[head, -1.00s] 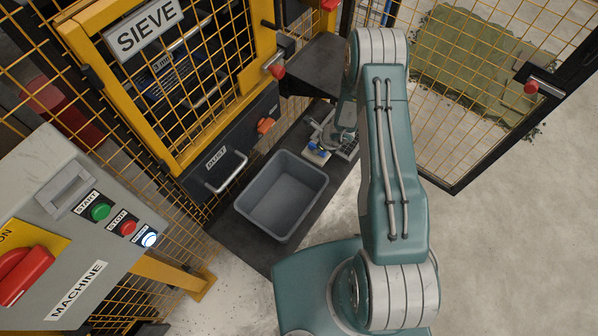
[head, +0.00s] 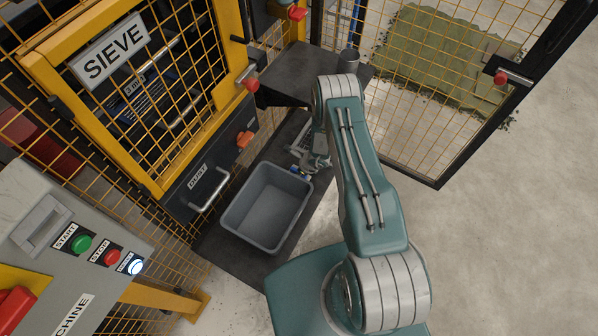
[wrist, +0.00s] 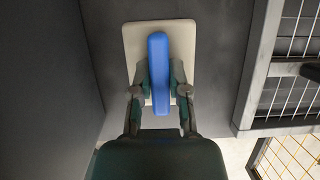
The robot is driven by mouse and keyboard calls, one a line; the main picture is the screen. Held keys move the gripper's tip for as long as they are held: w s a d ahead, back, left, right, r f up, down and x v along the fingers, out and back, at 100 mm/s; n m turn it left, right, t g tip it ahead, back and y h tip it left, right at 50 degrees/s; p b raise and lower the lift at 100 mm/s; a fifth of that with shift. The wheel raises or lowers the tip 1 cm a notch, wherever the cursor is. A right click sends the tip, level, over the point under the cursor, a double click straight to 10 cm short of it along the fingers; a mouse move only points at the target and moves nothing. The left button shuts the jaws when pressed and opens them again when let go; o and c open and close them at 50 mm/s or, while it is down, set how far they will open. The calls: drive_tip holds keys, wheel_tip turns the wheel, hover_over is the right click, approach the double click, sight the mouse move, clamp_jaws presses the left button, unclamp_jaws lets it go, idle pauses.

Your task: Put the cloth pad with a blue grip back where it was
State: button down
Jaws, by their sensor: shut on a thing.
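The cloth pad is a pale rectangular pad (wrist: 137,42) with a long blue grip (wrist: 158,62) along its middle, seen in the wrist view. My gripper (wrist: 160,92) is shut on the blue grip, one finger on each side. The rest of the pad is mostly hidden there. I cannot tell whether the pad touches the surface under it.
The empty grey bin (head: 268,207) stands on the dark bench (head: 222,243). A wire rack (wrist: 290,95) is right of the pad in the wrist view. The yellow sieve cage (head: 195,120) borders the left.

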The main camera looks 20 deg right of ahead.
drive_tip(key=c, duration=0.6)
unclamp_jaws()
